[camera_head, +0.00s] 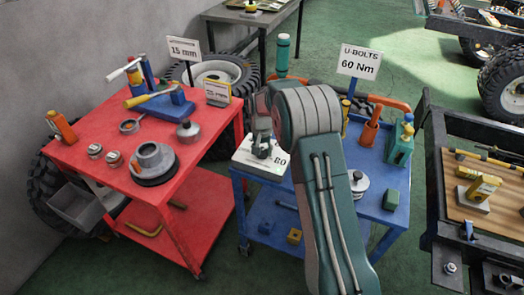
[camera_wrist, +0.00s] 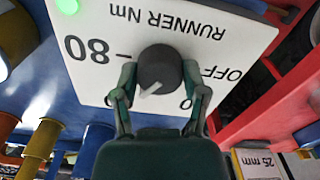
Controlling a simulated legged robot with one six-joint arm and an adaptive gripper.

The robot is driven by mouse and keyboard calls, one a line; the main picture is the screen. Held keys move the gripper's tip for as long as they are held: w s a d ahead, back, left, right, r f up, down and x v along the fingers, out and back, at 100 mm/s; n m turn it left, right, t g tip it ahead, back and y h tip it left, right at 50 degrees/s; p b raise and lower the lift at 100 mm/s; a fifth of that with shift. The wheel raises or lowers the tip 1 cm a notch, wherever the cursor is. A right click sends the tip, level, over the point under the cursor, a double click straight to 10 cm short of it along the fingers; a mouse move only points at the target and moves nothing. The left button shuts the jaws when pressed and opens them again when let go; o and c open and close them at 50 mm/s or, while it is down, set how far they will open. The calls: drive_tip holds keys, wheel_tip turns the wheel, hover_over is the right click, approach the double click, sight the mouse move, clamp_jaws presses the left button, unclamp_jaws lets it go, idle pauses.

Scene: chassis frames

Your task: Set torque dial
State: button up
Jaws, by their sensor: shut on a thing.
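The torque dial (camera_wrist: 158,66) is a dark round knob with a pale pointer on a white panel (camera_wrist: 90,25). In the wrist view the panel reads upside down: "RUNNER Nm", "80" left of the knob and "OFF" to its right; another mark is partly hidden by the right finger. The pointer slants to the lower left. My gripper (camera_wrist: 159,82) is shut on the dial, one green finger on each side. In the head view my gripper (camera_head: 262,143) is at the white dial box (camera_head: 250,164) on the blue cart (camera_head: 325,197). A sign (camera_head: 359,62) reads "U-BOLTS 60 Nm".
A green light (camera_wrist: 67,5) shows at the panel's corner. A teal bottle (camera_head: 283,50), orange tool (camera_head: 371,130) and green can (camera_head: 399,148) stand on or behind the blue cart. A workbench (camera_head: 490,205) is right.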

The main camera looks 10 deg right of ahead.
drive_tip(key=shift+f, duration=0.15)
drive_tip(key=o, duration=1.2)
drive_tip(key=shift+c, duration=0.2)
drive_tip(key=shift+a, duration=0.1)
wheel_tip(320, 180, up, 12)
drive_tip(key=shift+w, duration=0.1)
